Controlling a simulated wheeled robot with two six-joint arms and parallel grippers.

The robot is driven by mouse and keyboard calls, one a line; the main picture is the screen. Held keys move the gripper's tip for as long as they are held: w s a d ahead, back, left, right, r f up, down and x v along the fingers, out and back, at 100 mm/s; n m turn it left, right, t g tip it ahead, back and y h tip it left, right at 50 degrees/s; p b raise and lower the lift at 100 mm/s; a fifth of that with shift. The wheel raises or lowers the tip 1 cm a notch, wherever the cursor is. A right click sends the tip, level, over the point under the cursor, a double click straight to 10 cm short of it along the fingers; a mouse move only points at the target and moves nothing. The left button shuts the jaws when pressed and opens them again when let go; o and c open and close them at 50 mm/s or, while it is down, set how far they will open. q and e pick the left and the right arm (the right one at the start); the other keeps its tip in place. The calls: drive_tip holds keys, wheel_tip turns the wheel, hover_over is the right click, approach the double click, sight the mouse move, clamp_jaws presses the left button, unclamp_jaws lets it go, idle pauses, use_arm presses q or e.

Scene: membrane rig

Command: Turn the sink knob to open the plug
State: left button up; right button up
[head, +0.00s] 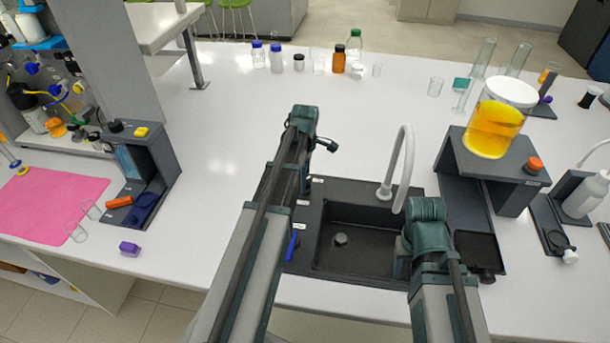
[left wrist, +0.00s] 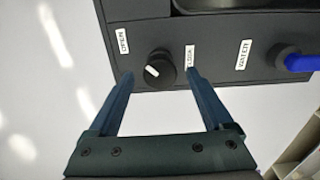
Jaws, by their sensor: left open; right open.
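The black round knob (left wrist: 158,70) with a white mark is on the dark panel at the sink's edge. The mark lies on the knob's left half, tilted toward the OPEN label (left wrist: 122,40); the CLOSE label (left wrist: 190,55) is on its other side. My left gripper (left wrist: 158,75) is open, its fingertips on either side of the knob with visible gaps. In the head view my left arm hides the knob and gripper. The sink (head: 352,262) has a round grey plug or drain (head: 340,239); whether it is raised is unclear. My right gripper's fingers are hidden by my right arm.
A blue lever (left wrist: 300,63) beside the WATER label (left wrist: 243,54) stands right of the knob. A white faucet (head: 404,160) arches over the sink. A dark stand (head: 490,165) holds a beaker of yellow liquid (head: 497,125).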

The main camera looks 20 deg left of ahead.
use_arm(q)
wheel_tip(320, 180, up, 13)
drive_tip(key=p, duration=1.2)
use_arm(e)
wheel_tip(320, 180, up, 13)
wheel_tip(320, 180, down, 11)
drive_tip(key=b, duration=1)
drive_tip(key=shift+b, duration=0.3)
use_arm(q)
drive_tip(key=s+d+f+m, duration=0.5)
drive_tip(key=s+d+m, duration=0.4)
drive_tip(key=d+m, duration=0.3)
drive_tip(key=s+d+f+m+y, duration=0.1)
drive_tip(key=s+d+f+m, duration=0.5)
drive_tip(key=s+d+m, duration=0.4)
drive_tip(key=d+m, duration=0.2)
drive_tip(key=shift+m, duration=0.4)
drive_tip(key=shift+s, duration=0.2)
use_arm(e)
drive_tip(key=shift+s, duration=0.15)
